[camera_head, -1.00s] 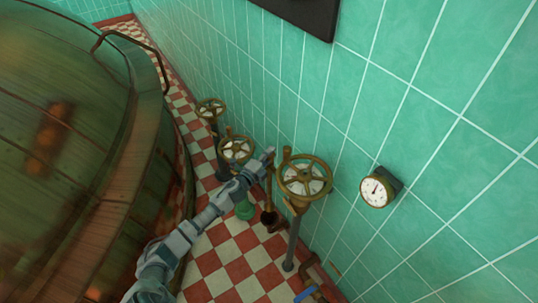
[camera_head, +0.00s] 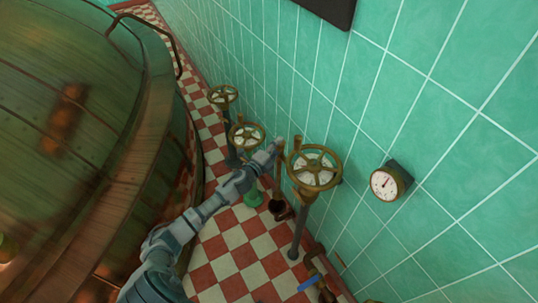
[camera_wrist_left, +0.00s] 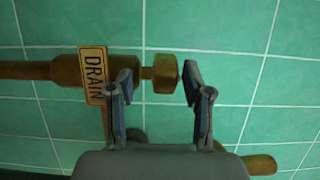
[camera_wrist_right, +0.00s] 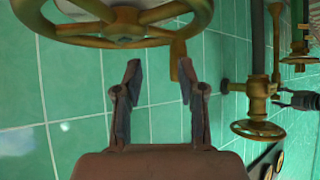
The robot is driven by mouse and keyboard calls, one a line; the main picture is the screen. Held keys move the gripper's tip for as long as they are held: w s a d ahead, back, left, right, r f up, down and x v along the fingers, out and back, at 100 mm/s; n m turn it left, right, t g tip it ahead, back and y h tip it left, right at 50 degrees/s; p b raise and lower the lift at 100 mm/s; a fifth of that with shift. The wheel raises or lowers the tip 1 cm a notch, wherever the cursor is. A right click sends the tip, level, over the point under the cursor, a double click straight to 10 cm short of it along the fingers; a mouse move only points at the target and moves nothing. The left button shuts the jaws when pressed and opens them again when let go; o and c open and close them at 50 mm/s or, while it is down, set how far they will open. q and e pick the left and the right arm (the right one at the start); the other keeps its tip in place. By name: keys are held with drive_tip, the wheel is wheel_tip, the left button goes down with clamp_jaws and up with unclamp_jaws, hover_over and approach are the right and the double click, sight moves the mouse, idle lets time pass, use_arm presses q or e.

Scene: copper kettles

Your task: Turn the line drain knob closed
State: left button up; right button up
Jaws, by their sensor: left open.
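The brass knob (camera_wrist_left: 163,73) sits beside a yellow DRAIN plate (camera_wrist_left: 93,75) on a brass pipe in the left wrist view. My left gripper (camera_wrist_left: 158,80) is open, with one finger to each side of the knob in the picture; I cannot tell whether either touches it. In the head view my left gripper (camera_head: 272,150) is at the upright brass pipe (camera_head: 278,175), left of the nearest handwheel, and hides the knob. My right gripper (camera_wrist_right: 157,74) is open and empty below a large brass wheel in its wrist view; it is not in the head view.
The nearest handwheel (camera_head: 315,168) stands right of my left gripper, with further wheels (camera_head: 246,136) behind. A round gauge (camera_head: 388,182) is on the green tiled wall. A copper kettle (camera_head: 80,110) fills the left. A blue handle (camera_head: 308,283) is low in front.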

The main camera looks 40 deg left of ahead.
use_arm(q)
drive_tip(key=s, duration=1)
drive_tip(key=shift+s, duration=0.2)
drive_tip(key=shift+f, duration=0.1)
